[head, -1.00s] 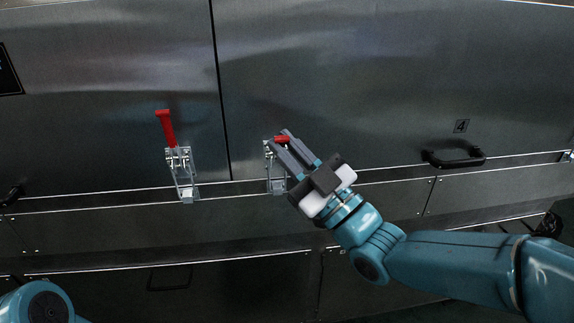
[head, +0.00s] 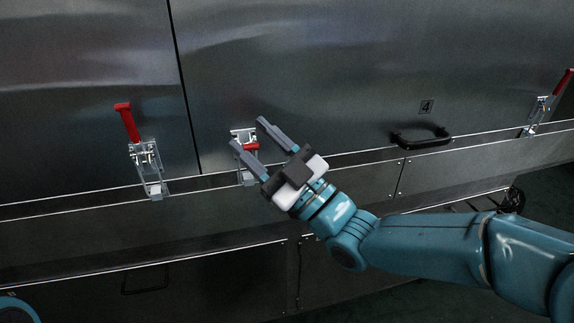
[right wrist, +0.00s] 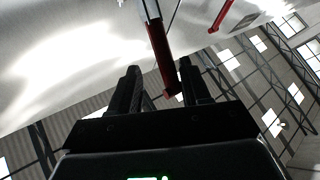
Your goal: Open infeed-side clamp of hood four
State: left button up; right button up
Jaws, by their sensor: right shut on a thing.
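Hood four (head: 330,75) is the large steel panel with a number 4 plate (head: 426,106). The clamp (head: 246,174) at its lower left corner is partly hidden by my right gripper. Its red handle (head: 250,146) points outward from the hood, between the fingers of my right gripper (head: 248,133). The gripper is shut on this handle, though its fingers look well apart. In the right wrist view, the red handle (right wrist: 162,55) also runs between the two fingers (right wrist: 160,82). My left gripper is out of view.
A clamp with an upright red handle (head: 127,122) is on the neighbouring hood at left. Another clamp (head: 537,115), its red handle up, is at far right. A black grab handle (head: 420,137) sticks out from hood four. A ledge runs below the hoods.

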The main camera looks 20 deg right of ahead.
jog(key=b+v, duration=0.1)
jog(key=v, duration=1.4)
jog(key=shift+s+d+b, duration=0.2)
jog(key=shift+d+b, duration=0.05)
jog(key=shift+b, duration=0.1)
jog(key=shift+f, duration=0.1)
